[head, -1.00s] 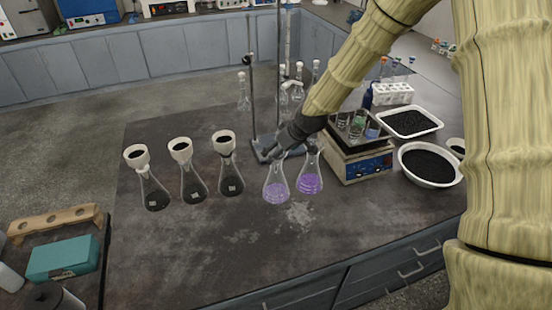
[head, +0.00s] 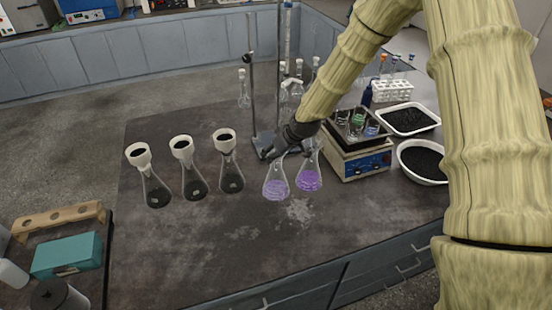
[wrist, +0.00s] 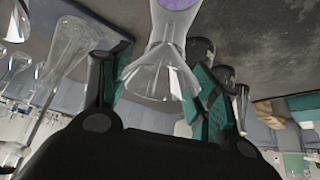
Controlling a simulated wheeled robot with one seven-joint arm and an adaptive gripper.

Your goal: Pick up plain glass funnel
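The plain glass funnel (wrist: 160,72) is clear and sits in the neck of a flask with purple liquid (wrist: 176,5), its wide mouth towards my wrist camera. My gripper (wrist: 163,88) is open, with its teal-padded fingers on either side of the funnel. I see no clear grip on it. In the head view my gripper (head: 274,152) is at the top of the left purple flask (head: 275,185), and my wrist partly hides the funnel there. A second purple flask (head: 308,179) stands close to the right.
Three flasks with white funnels holding dark material (head: 228,178) stand to the left. A stand (head: 252,100) and clear flasks are behind. The bench front (head: 215,250) is clear.

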